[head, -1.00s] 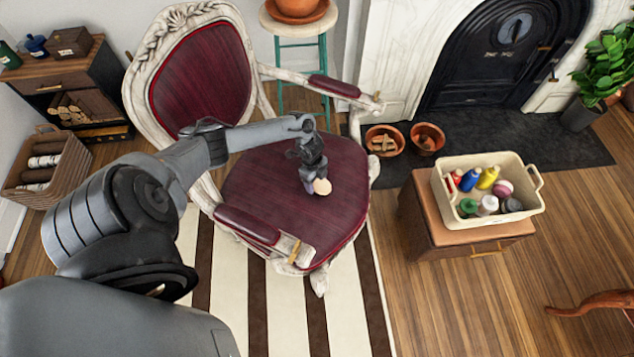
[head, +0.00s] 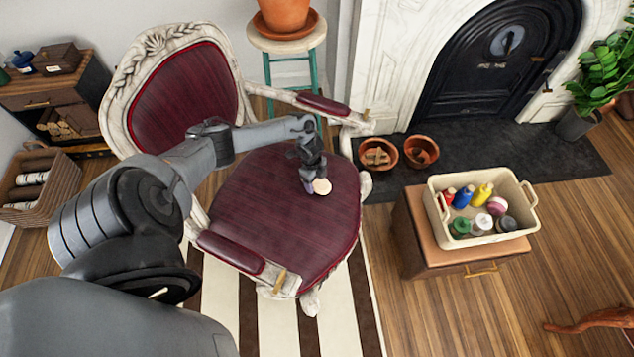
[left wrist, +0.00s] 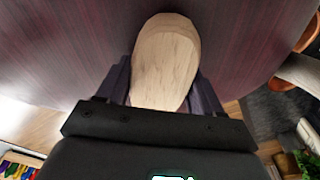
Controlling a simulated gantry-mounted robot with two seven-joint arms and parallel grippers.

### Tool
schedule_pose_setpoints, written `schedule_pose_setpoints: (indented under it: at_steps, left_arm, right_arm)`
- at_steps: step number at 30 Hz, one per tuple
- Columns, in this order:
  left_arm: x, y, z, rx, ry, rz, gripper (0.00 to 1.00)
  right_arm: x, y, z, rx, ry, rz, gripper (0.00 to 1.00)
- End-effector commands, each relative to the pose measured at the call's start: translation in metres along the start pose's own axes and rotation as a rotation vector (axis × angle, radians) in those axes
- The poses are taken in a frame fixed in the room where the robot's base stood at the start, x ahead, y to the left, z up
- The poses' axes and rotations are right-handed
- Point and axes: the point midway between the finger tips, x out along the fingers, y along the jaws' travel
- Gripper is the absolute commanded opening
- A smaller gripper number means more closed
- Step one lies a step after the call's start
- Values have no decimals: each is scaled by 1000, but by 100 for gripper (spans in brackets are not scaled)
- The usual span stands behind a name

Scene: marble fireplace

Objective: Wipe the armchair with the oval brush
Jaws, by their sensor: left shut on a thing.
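The armchair (head: 285,215) has a dark red striped seat and a carved whitish frame, and its seat also fills the upper left wrist view (left wrist: 60,50). My left gripper (head: 313,184) is over the right part of the seat, pointing down. It is shut on the oval brush (head: 322,187), whose pale wooden back shows between the fingers in the left wrist view (left wrist: 165,60). The bristles are hidden, and I cannot tell whether they touch the seat. My right gripper is in neither view.
A cream basket (head: 530,222) with several bottles stands on a small wooden cabinet (head: 425,250) at the right. A teal-legged stool (head: 268,75) with a terracotta pot (head: 285,12) stands behind the chair. Two terracotta bowls (head: 421,152) lie by the fireplace (head: 500,75).

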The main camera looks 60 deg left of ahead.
Motion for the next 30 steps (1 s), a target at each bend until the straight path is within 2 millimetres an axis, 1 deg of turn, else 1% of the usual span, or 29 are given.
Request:
schedule_pose_setpoints:
  at_steps: [1, 3, 5, 21, 25, 30]
  left_arm:
    - [-15, -1, -1, 0, -1, -3, 38]
    - [-32, 0, -3, 5, -2, -4, 38]
    - [-34, 1, -3, 0, -2, -1, 38]
    - [-78, 2, -5, -5, -1, -1, 38]
    - [-83, 3, -6, -5, -1, -1, 38]
    - [-83, 3, -6, -6, -1, -2, 38]
  right_arm:
    - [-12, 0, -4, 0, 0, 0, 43]
    - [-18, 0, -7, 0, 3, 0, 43]
    - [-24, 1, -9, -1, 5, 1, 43]
    - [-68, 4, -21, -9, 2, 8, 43]
    - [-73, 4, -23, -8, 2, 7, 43]
    - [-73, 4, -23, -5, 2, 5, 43]
